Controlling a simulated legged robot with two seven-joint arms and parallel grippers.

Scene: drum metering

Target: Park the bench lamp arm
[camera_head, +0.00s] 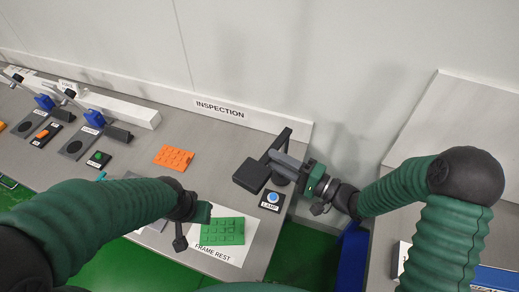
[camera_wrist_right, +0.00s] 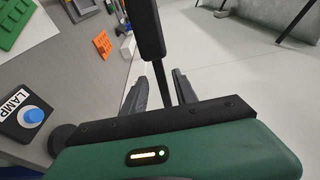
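The bench lamp shows in the head view as a dark block-shaped head (camera_head: 251,176) with a thin dark arm (camera_head: 277,141), near the bench's right end. A blue button (camera_head: 273,198) labelled LAMP is just in front of it. My right gripper (camera_head: 278,162) reaches in from the right, beside the lamp. In the right wrist view its two fingers (camera_wrist_right: 160,92) stand apart, with the lamp's thin bar (camera_wrist_right: 158,82) and dark head (camera_wrist_right: 150,30) between or just beyond them; contact is unclear. My left gripper (camera_head: 192,212) is beside the green block; its fingers are mostly hidden.
A green studded block (camera_head: 222,231) lies on the white FRAME REST card (camera_head: 237,251). An orange studded block (camera_head: 173,157) lies on the bench (camera_head: 215,164). Several fixtures line the bench's left. The wall (camera_head: 330,70) is close behind. A blue-edged gap separates the right-hand table (camera_head: 462,115).

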